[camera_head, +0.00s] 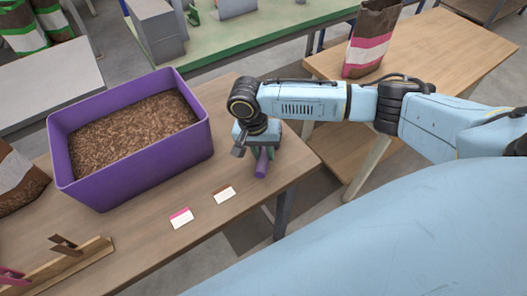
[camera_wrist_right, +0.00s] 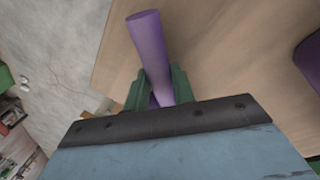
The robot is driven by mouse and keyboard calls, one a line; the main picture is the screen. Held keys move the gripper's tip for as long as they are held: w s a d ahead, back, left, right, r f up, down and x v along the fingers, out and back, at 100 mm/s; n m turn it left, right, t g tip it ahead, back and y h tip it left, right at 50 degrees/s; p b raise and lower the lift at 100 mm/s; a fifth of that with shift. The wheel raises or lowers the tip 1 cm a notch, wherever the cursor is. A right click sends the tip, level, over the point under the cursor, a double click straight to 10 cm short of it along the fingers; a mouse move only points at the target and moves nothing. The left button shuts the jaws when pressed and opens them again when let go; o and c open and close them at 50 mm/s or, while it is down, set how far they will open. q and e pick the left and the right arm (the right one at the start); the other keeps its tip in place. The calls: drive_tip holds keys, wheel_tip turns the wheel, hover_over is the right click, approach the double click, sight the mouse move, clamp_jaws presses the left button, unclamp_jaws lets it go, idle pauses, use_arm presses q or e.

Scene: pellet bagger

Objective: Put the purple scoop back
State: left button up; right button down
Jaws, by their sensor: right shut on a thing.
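The purple scoop (camera_head: 262,164) is at the right end of the wooden table, with its handle showing below my right gripper (camera_head: 256,150). My right gripper is shut on it. In the right wrist view the purple handle (camera_wrist_right: 149,48) sticks out between the green fingers of the gripper (camera_wrist_right: 160,92). The rest of the scoop is hidden behind the gripper. I cannot tell whether the scoop touches the table. My left gripper is not in view.
A purple bin (camera_head: 140,178) of brown pellets stands left of my right gripper. Two cards, one pink-edged (camera_head: 181,218) and one brown-edged (camera_head: 225,195), lie in front. A wooden rack (camera_head: 70,268) is at the front left. A pink-banded bag (camera_head: 372,40) stands on another table.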

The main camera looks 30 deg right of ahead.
drive_tip(key=c, duration=1.2)
unclamp_jaws()
drive_tip(key=shift+f, duration=0.1)
drive_tip(key=shift+r, duration=0.2)
drive_tip(key=r, duration=0.4)
drive_tip(key=w+a+r+p, duration=0.1)
drive_tip(key=r, duration=0.3)
drive_tip(key=a+r, duration=0.1)
drive_tip(key=r, duration=0.2)
drive_tip(key=shift+w+r+p, duration=0.25)
drive_tip(key=shift+r+p, duration=0.15)
